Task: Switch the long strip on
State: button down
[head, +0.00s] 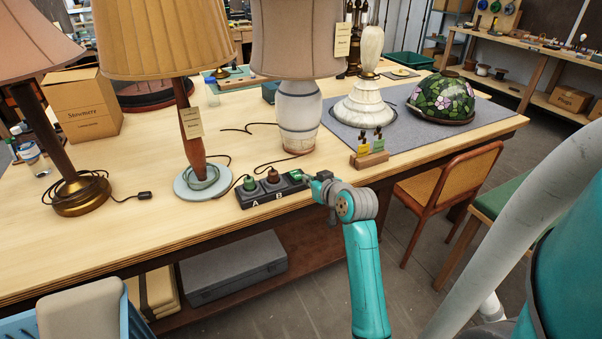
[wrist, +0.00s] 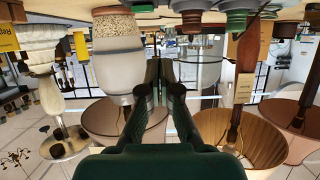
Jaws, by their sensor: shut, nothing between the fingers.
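The long dark power strip (head: 262,198) lies near the table's front edge in the head view, marked A and B. A green plug (head: 249,183) and a brown plug (head: 273,175) stand in it. My gripper (head: 312,182) is at the strip's right end and covers part of it. I cannot tell if it touches the strip, and no switch shows clearly. In the upside-down wrist view my gripper's fingers (wrist: 160,72) are together with nothing between them. Green plugs (wrist: 236,20) and a brown plug (wrist: 196,20) show at the top there.
A white ceramic lamp (head: 299,112) stands behind the strip, and a wooden-stem lamp (head: 192,140) behind its left end. A small card holder (head: 369,160) is to the right. Loose cords lie on the table (head: 130,235). A chair (head: 440,195) stands at the front right.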

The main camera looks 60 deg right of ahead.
jog(key=shift+s+d+r, duration=0.15)
jog(key=shift+d+r, duration=0.85)
jog(key=shift+d, duration=0.25)
send_over(296, 174)
jog(key=s+a, duration=0.2)
jog(key=s, duration=0.1)
notch_tip(296, 174, down, 4)
jog(key=shift+w+d+r, duration=0.1)
jog(key=shift+r, duration=0.15)
notch_tip(296, 174, down, 3)
jog(key=shift+f, duration=0.6)
